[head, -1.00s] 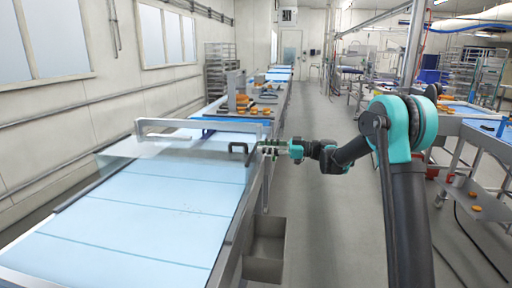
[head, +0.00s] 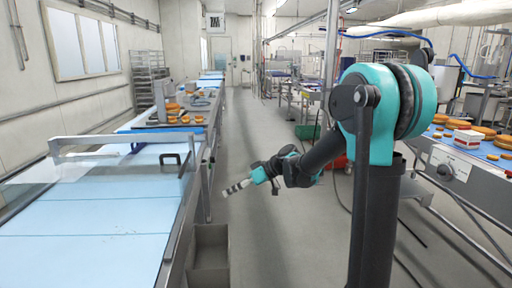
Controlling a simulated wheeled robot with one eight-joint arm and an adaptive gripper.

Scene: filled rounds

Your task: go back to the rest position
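My gripper (head: 232,189) is at the end of my teal and black arm, to the right of the blue conveyor table (head: 95,235). It hangs over the open floor, apart from the table's metal side rail. No object shows in it. It is too small and seen too much from the side to tell whether its fingers are open or shut.
A metal bin (head: 209,250) sits at the table's right side. A clear guard with a white frame (head: 110,140) spans the table. At right, another table (head: 450,165) carries orange-brown rounds and a white and red box (head: 467,140).

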